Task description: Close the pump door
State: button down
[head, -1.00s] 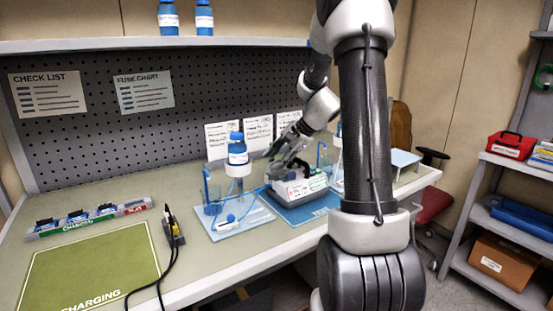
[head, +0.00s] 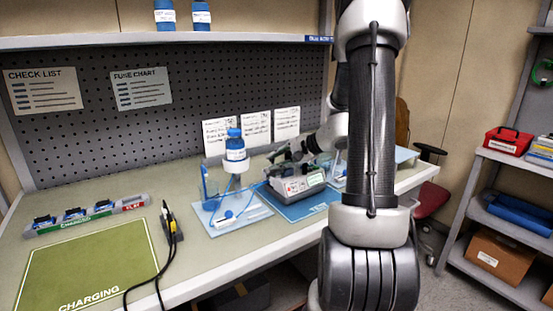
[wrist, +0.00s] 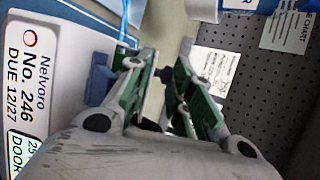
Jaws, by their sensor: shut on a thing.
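The pump (head: 300,185) is a white and grey box on the blue test mat (head: 295,207), right of the bottle stand. In the wrist view, its labelled white face (wrist: 35,70) fills the left side, reading "Nelvoro No. 246" with "DOOR" below. My gripper (head: 287,154) is at the top of the pump. In the wrist view, the green-padded fingers of my gripper (wrist: 160,75) reach past the pump's edge, beside a blue part (wrist: 100,80). They are shut on the pump door, though the held part is mostly hidden. The door's angle is unclear.
A blue-capped bottle (head: 236,152) stands over a pale tray (head: 240,217) with blue tubing, close left of the pump. Cables and a yellow-tipped connector (head: 172,222) lie farther left. The green charging mat (head: 85,270) is bare.

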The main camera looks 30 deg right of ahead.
jog(key=c, duration=1.3)
grip_release()
jog(key=shift+c, duration=0.2)
